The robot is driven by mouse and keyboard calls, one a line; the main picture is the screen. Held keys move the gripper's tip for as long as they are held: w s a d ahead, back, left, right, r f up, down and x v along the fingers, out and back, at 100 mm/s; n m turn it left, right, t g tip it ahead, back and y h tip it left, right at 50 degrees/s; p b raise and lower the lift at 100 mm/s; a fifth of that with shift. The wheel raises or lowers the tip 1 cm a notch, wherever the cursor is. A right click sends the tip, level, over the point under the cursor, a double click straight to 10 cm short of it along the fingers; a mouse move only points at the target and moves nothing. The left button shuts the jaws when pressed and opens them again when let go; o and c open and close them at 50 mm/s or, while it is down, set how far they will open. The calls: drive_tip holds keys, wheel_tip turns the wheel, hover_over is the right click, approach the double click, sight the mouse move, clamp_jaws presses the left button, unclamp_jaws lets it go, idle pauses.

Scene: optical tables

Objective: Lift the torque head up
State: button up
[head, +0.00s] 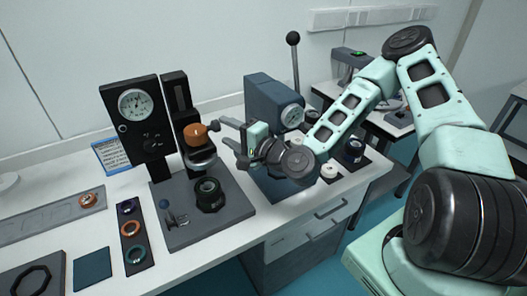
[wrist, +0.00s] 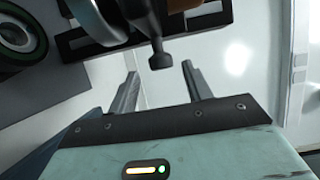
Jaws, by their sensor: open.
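The torque head (head: 203,158) is a grey collar with an orange cap (head: 195,135), raised on a black column (head: 180,105) of the test stand. A short dark handle (head: 214,126) sticks out from it toward my gripper. My gripper (head: 225,132) is open and just right of the head. In the wrist view, my fingers (wrist: 159,72) are spread, with the dark handle knob (wrist: 160,60) between and slightly beyond their tips. I cannot tell whether they touch it. Part of the head is cut off at the top of the wrist view.
A black ring fixture (head: 209,194) stands on the grey base plate (head: 190,228) below the head. A gauge panel (head: 135,125) stands left. A blue-grey press (head: 268,100) with a tall lever is behind my gripper. Ring trays lie at the front left.

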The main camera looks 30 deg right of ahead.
drive_tip(key=p+v, duration=1.1)
drive_tip(key=v, duration=0.1)
drive_tip(key=shift+s, duration=0.2)
